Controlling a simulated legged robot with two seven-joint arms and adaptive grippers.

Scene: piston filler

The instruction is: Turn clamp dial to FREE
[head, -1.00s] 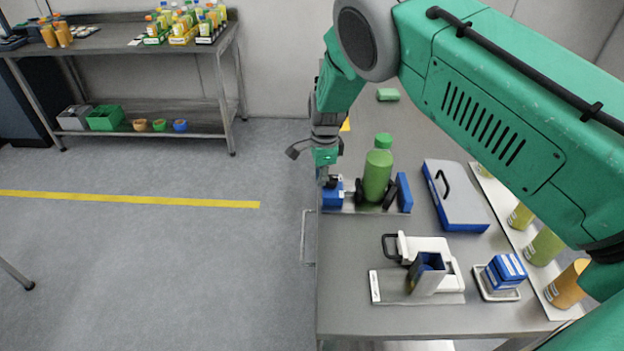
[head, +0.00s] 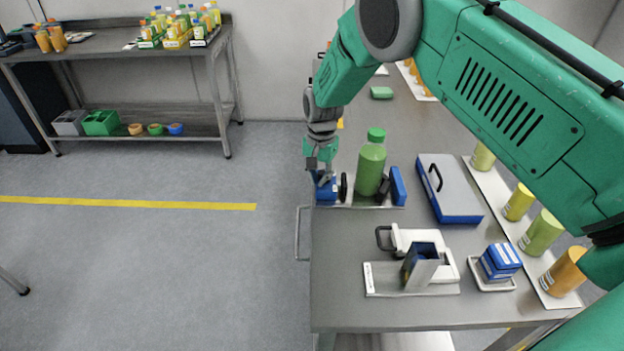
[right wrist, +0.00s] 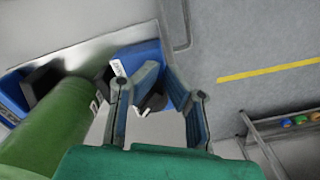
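The clamp has a blue block (head: 326,192) at its left, a blue block (head: 398,186) at its right and black pads between them. A green bottle (head: 371,168) stands upright between the pads. My right gripper (head: 322,178) points down over the left blue block. In the right wrist view its fingers (right wrist: 160,92) are apart, with a dark dial-like part (right wrist: 152,104) bearing a white mark showing between them. I cannot tell whether the fingers touch it, and the dial's setting cannot be read. My left gripper is out of view.
A blue-grey case (head: 450,190) lies right of the clamp. A white device (head: 425,243) and a stack of blue boxes (head: 500,262) are nearer. Several bottles (head: 541,232) line the right side. Open floor (head: 150,270) lies left of the table.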

